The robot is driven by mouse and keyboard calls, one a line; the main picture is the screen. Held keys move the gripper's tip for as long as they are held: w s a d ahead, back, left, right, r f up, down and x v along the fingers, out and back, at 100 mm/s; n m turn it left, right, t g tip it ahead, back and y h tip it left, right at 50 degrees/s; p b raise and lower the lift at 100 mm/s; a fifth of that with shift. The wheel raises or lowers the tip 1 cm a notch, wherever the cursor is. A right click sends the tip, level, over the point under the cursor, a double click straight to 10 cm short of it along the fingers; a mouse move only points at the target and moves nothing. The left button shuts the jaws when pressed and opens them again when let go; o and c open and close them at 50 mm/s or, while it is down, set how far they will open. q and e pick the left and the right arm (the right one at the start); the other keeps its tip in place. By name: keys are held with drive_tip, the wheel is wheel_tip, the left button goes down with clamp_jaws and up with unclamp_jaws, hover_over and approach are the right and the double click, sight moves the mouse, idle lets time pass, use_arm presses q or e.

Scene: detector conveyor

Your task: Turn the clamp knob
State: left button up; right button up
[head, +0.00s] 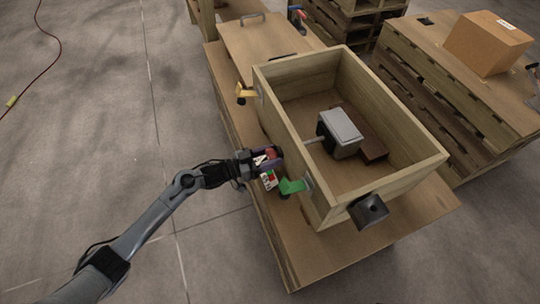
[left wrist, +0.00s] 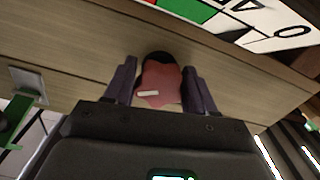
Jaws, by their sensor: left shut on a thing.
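The red clamp knob (left wrist: 158,82) sits on the outer side of the wooden crate (head: 281,66). It shows in the left wrist view between the two dark fingers of my left gripper (left wrist: 160,90). In the head view my left gripper (head: 272,158) is at the crate's left wall with its fingers around the red knob (head: 271,155), which is partly hidden. The gripper is shut on the knob. A rod (head: 316,140) runs inside the crate to a grey block (head: 341,128). My right gripper is not in view.
A green bracket (head: 292,186) and a yellow bracket (head: 244,91) stick out from the crate's left side. A black part (head: 368,209) sits at its front corner. A cardboard box (head: 487,43) rests on pallets at right.

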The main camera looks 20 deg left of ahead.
use_arm(q)
drive_tip(key=shift+m+p, duration=0.4)
drive_tip(key=shift+m, duration=0.2)
drive_tip(key=o, duration=0.9)
drive_tip(key=shift+o, duration=0.2)
drive_tip(key=shift+s+a+p, duration=0.3)
drive_tip(key=shift+s+a, duration=0.1)
drive_tip(key=shift+a, duration=0.1)
drive_tip(key=p+v, duration=0.3)
drive_tip(key=v, duration=0.6)
drive_tip(key=shift+s+a, duration=0.2)
drive_tip(key=shift+s, duration=0.05)
